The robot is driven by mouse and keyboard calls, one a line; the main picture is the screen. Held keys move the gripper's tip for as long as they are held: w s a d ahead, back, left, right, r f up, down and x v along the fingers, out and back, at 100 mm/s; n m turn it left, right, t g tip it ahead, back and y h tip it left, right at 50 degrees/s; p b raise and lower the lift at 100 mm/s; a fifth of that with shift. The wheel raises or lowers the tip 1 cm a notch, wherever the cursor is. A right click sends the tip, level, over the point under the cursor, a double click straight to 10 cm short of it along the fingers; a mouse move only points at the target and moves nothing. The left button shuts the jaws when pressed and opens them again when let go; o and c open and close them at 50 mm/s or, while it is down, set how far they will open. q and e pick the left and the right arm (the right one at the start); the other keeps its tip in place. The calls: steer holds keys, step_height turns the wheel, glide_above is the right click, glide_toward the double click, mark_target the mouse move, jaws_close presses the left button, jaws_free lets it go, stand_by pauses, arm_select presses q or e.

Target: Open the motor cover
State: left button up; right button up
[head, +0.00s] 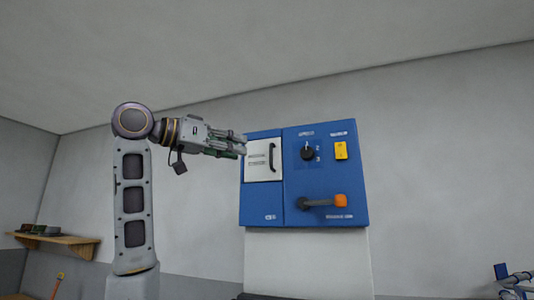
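The box also bears a black rotary knob (307,154), a yellow switch (341,150) and a lever with an orange end (341,201). A white pedestal (308,262) is below it. A wooden shelf (60,241) with small items is at the far left.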

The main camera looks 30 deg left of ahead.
arm_select(q)
steer(key=p, duration=0.3)
glide_toward(267, 154)
steer(key=w+d, duration=0.2)
steer(key=d, duration=0.1)
steer(key=w+d+f, duration=0.1)
steer(key=w+d, duration=0.1)
steer(key=w, duration=0.1)
steer(key=shift+w+d+f, duration=0.2)
steer(key=shift+w+d, duration=0.1)
steer(key=shift+d, duration=0.1)
jaws_close()
